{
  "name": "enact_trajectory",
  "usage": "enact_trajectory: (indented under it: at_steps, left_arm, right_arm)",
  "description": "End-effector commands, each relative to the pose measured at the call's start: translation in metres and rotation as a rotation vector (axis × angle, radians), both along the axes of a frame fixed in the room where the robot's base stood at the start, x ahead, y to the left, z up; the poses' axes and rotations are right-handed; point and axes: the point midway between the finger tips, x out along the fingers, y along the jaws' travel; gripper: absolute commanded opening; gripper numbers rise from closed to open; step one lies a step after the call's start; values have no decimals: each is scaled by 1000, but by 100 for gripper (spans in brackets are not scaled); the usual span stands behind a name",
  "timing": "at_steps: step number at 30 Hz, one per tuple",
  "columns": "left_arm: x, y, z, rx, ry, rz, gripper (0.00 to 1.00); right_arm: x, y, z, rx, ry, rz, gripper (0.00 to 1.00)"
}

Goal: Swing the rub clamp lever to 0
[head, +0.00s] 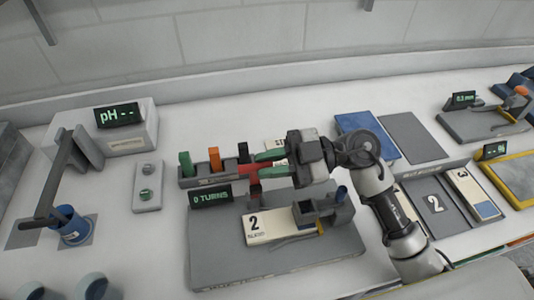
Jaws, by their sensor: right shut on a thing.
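The rub tester has a grey base plate (225,262), and its display (211,197) reads "0 TURNS". A white card marked "2" (258,228) lies on the base under a dark block. My right gripper (262,164) reaches in from the right. My left gripper is not in view.
Behind the lever is a rack with green, orange (214,157) and black pegs. A pH meter (126,125) with a grey arm and a blue cup (72,227) stand at left. Blue and grey pads, a tray of numbered cards (484,196) and other instruments are at right.

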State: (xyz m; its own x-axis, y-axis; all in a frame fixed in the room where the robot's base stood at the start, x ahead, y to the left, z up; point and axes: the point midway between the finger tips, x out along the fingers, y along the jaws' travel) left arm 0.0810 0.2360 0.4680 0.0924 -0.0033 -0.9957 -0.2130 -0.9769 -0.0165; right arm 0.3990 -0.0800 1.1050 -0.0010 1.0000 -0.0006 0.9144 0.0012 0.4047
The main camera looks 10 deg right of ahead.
Motion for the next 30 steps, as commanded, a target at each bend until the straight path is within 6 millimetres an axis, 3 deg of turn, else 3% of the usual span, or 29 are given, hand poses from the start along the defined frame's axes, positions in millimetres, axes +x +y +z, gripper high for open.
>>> enact_trajectory:
  at_steps: [15,30]
  left_arm:
    - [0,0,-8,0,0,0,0]
    - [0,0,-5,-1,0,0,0]
  right_arm:
    - [-49,-1,-20,-2,-367,-5,0]
    - [-64,0,-31,0,-363,-2,0]
